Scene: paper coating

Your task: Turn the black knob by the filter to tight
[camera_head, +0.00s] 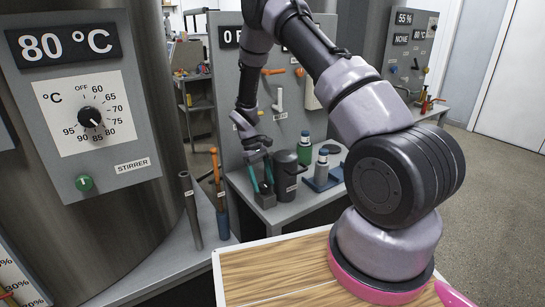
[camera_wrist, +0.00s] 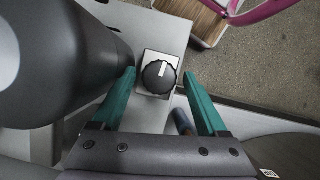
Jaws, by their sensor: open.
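The black knob (camera_wrist: 158,77), ribbed with a white pointer line, sits on a pale square plate in the wrist view. Its pointer is close to straight up in that picture, leaning slightly right. My gripper (camera_wrist: 160,76) is open, with one teal fingertip on each side of the knob. Small gaps seem to show beside it; I cannot tell whether either finger touches. In the head view my gripper (camera_head: 264,187) points down over a small grey block (camera_head: 265,200). The dark lidded cylinder beside it, probably the filter (camera_head: 286,177), stands close on the right.
Tool handles stand at the left edge of the bench. A grey panel (camera_head: 228,95) rises behind. A wooden-topped table (camera_head: 270,280) is in front.

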